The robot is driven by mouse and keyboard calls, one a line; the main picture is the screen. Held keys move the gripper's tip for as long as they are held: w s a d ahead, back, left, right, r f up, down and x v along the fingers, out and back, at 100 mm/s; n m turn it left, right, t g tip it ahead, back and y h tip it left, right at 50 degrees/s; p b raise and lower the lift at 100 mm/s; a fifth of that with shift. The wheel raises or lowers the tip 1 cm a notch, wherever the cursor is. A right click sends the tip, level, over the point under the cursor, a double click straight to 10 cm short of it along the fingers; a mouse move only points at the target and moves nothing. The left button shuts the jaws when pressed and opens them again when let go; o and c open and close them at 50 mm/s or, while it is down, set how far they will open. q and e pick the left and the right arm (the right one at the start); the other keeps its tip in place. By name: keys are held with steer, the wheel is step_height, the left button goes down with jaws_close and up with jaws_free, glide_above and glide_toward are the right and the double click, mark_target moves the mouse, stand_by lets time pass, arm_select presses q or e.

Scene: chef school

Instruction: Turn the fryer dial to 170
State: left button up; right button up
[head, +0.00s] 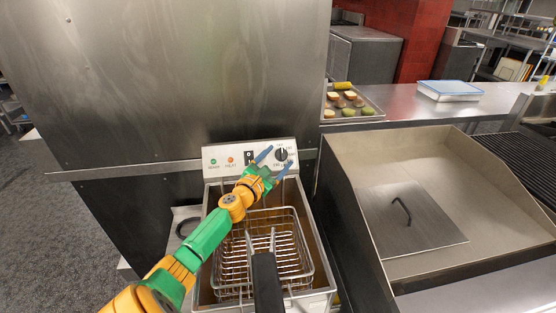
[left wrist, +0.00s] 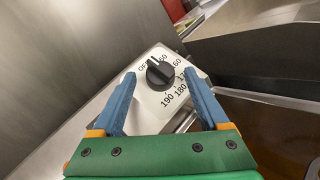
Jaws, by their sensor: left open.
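The fryer dial (head: 281,154) is a round black knob at the right end of the white control panel (head: 222,152). In the left wrist view the dial (left wrist: 159,73) has numbers around it; OFF, 180 and 190 read clearly, while 170 is partly covered by a finger. A pale mark on the knob points to the upper side, near OFF and the first number. My left gripper (head: 277,161) is open, its blue fingers on either side of the dial. In the left wrist view the gripper (left wrist: 159,76) frames the knob with gaps; contact is not visible. My right gripper is out of view.
A wire fry basket (head: 265,262) with a black handle (head: 266,283) sits in the fryer below my left arm. A black switch (head: 249,157) is left of the dial. A tall steel cabinet (head: 150,80) stands behind; a steel-sided pan (head: 350,190) is at right.

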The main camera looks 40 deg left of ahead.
arm_select(q)
steer(key=shift+w, duration=0.2)
steer(key=shift+s+r, duration=0.1)
steer(key=shift+r, duration=0.05)
jaws_close()
